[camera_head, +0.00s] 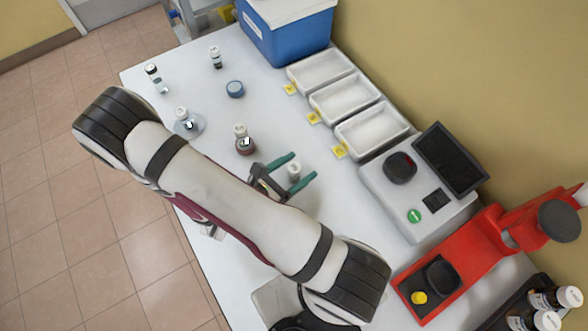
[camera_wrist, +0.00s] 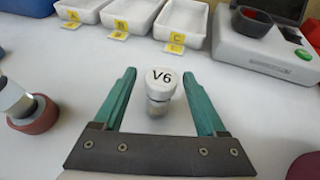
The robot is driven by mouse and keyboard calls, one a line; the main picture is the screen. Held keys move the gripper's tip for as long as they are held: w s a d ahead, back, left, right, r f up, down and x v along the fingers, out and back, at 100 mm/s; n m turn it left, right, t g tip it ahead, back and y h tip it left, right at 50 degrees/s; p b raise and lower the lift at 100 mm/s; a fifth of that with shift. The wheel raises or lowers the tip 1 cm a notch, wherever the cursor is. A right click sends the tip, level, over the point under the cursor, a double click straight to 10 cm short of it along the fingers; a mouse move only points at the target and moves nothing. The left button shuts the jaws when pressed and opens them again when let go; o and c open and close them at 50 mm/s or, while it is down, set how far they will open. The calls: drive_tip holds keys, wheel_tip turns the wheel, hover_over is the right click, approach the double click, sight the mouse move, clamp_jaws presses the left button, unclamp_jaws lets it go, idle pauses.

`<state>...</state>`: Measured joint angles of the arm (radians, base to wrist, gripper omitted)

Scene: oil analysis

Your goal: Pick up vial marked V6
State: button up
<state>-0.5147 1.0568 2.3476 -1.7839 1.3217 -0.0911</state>
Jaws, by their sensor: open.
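The vial marked V6 (camera_wrist: 161,86) has a white cap with black lettering and a short clear body below it, and it stands on the white table. In the wrist view my gripper (camera_wrist: 160,80) is open, with one green finger on each side of the vial and gaps between them. In the head view the same white-capped vial (camera_head: 294,171) shows between the green fingers of my gripper (camera_head: 297,166). I cannot tell how high the fingers are above the table.
A vial in a reddish-brown round base (camera_wrist: 35,115) stands left of my gripper. Three white trays (camera_head: 345,102) with yellow labels lie behind. A grey instrument (camera_head: 415,205) and a red device (camera_head: 450,262) stand to the right.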

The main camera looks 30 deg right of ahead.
drive_tip(key=shift+x, duration=1.15)
clamp_jaws()
drive_tip(key=shift+r, duration=0.1)
